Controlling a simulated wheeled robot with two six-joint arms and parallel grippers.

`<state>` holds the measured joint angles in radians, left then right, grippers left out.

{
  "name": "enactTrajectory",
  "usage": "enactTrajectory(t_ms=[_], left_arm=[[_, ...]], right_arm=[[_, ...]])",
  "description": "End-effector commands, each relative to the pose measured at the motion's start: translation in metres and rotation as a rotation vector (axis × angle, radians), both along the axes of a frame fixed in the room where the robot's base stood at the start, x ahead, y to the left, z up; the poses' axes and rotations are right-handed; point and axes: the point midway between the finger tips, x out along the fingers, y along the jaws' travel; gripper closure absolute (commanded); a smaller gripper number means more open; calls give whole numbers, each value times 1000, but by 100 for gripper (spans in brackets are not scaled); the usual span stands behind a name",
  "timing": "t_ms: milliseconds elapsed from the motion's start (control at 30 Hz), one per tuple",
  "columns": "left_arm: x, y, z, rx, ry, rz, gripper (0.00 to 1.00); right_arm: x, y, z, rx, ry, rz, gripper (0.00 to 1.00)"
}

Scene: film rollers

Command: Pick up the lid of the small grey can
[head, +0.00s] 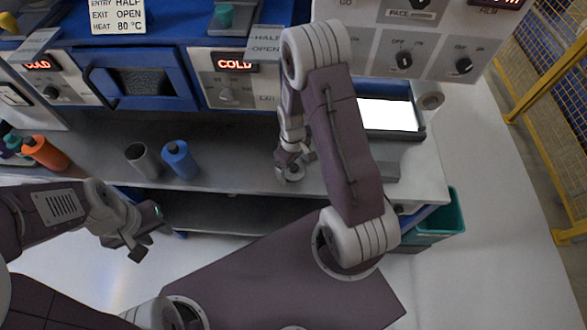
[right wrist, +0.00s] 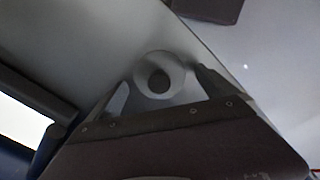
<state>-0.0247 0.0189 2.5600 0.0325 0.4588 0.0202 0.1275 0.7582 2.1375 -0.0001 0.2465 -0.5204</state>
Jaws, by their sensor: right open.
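The lid (head: 290,174), a small grey disc with a dark round centre, lies on the grey worktop; in the right wrist view it (right wrist: 176,70) shows between the fingertips. My right gripper (head: 294,164) is open above it, with one finger on each side; I cannot tell whether they touch it. The small grey can (head: 139,164) stands open-topped on the worktop, well left of the lid. My left gripper (head: 138,243) is open and empty, low at the left in front of the worktop edge.
A blue bottle (head: 181,160) stands right beside the can. A blue-framed machine door (head: 140,82) and control panels line the back. A bright light panel (head: 388,115) is at the right. The worktop between blue bottle and lid is clear.

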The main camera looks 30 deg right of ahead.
Motion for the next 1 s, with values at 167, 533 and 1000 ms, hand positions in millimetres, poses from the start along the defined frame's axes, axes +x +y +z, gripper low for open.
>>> enactTrajectory(t_ms=[167,533,1000], left_arm=[[0,0,0,0,0,0,64],[0,0,0,0,0,0,64],[0,0,-1,0,0,0,64]], right_arm=[[0,0,-3,-1,-1,0,4],[0,0,-3,-1,-1,0,64],[2,0,38,-1,-7,0,64]])
